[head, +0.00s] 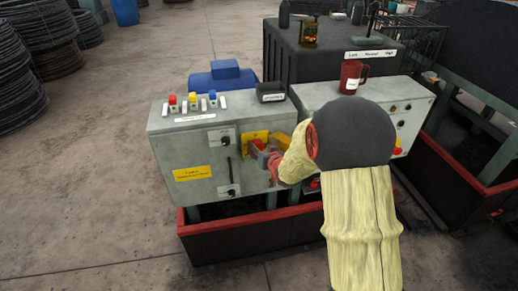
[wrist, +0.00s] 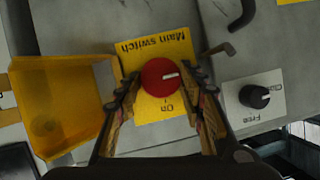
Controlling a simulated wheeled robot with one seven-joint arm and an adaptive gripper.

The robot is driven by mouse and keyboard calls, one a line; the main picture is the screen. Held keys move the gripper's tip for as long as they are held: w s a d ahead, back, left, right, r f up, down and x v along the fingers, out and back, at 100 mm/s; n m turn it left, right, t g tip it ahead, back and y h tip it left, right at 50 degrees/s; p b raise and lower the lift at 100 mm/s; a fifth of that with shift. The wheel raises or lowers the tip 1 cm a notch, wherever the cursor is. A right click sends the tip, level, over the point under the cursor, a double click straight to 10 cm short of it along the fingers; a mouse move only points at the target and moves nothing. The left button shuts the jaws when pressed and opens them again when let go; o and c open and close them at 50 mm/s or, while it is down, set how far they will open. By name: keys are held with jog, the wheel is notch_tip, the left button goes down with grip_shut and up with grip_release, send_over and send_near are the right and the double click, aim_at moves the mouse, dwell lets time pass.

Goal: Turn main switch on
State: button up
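The main switch is a round red knob (wrist: 161,77) on a yellow plate (wrist: 160,47) labelled "Main switch", with "On" printed on the plate below the knob in the wrist view, upside down. The knob's white mark points right in that view, not at "On". My gripper (wrist: 163,80) is at the knob, one finger on each side, with slight gaps visible; contact is unclear. A yellow cover (wrist: 60,100) stands swung open at the left.
A black selector knob marked "Free" (wrist: 255,96) is close to the right finger. A bent handle (wrist: 222,49) also sticks out there. A red mug (head: 352,77) stands on the right-hand panel. Coloured buttons (head: 193,99) line the left panel's top.

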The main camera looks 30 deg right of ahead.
jog(key=c, duration=0.6)
jog(key=shift+o, duration=0.2)
jog(key=m+p, duration=0.1)
jog(key=m+t+y+p, duration=0.1)
jog(key=p, duration=0.1)
jog(key=shift+s+d+m+y, duration=0.1)
jog(key=shift+d+m+y, duration=0.1)
jog(key=shift+m+y, duration=0.1)
jog(key=m+p, duration=0.1)
jog(key=m+t+y+p, duration=0.1)
jog(key=m, duration=0.1)
jog(key=shift+d+f+y, duration=0.1)
jog(key=shift+f+y, duration=0.15)
jog(key=shift+y, duration=0.05)
jog(key=shift+f+m+t+y, duration=0.2)
jog(key=shift+m+t, duration=0.75)
jog(key=shift+m, duration=1.3)
jog(key=shift+f+m+t+y, duration=0.1)
jog(key=shift+f+m+t, duration=0.15)
jog(key=shift+m+t, duration=1.35)
jog(key=shift+m+g, duration=0.55)
jog(key=shift+m, duration=0.2)
jog(key=o, duration=1.1)
